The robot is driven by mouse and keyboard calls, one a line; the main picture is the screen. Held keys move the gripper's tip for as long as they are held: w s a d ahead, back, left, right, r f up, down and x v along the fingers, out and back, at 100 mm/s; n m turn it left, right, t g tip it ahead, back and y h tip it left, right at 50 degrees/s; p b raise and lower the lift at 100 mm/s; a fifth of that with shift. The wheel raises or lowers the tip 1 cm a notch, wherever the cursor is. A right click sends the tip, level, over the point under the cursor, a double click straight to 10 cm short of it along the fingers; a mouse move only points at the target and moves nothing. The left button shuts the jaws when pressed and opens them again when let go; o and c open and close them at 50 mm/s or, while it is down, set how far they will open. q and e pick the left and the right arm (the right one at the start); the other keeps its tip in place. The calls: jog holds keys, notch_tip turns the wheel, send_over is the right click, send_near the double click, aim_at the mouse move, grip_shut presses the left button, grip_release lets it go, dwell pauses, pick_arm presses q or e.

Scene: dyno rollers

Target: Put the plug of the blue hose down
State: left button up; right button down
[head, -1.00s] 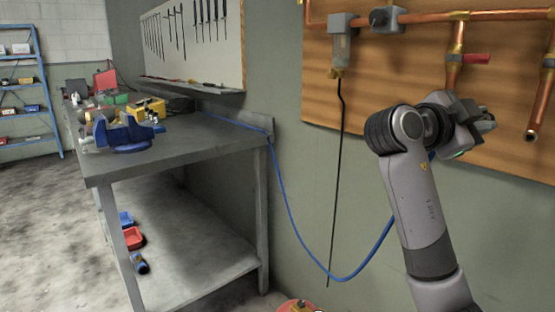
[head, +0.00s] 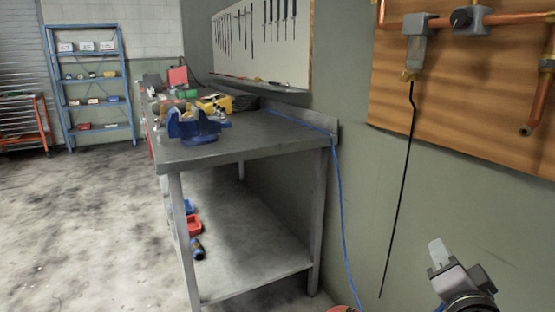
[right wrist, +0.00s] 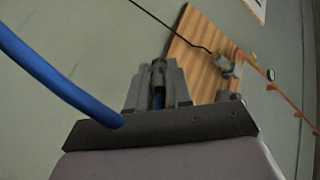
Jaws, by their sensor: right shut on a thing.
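The blue hose (head: 343,215) comes off the back of the workbench and hangs down along the wall to the lower edge of the head view. My right gripper (head: 440,255) is low at the right, in front of the wall and apart from the bench. In the right wrist view, the gripper (right wrist: 158,80) is shut on the hose's dark plug (right wrist: 158,72), which sits between the fingers. The blue hose (right wrist: 50,77) curves in from the left to the gripper. The plug cannot be made out in the head view. My left gripper is not in view.
The grey workbench (head: 270,143) carries a blue vise (head: 197,126) and several tools. A wooden board (head: 460,100) with copper pipes is on the wall, a thin black line (head: 403,180) hanging below it. A blue shelf (head: 100,85) stands far left.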

jog(key=s+a+f+n+y, duration=0.5)
jog(key=s+a+f+y, duration=0.2)
jog(key=a+f+y, duration=0.15)
pick_arm(q)
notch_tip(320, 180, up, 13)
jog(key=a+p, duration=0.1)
jog(key=p, duration=1.4)
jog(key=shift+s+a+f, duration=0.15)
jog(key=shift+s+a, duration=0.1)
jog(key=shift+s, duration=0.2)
pick_arm(e)
jog(key=a+r+m+h, duration=0.1)
jog(key=a+r+h, duration=0.2)
jog(key=r, duration=1.1)
jog(key=shift+w+r+m+t, duration=0.3)
jog(key=shift+r+t, duration=0.05)
jog(key=shift+t, duration=0.05)
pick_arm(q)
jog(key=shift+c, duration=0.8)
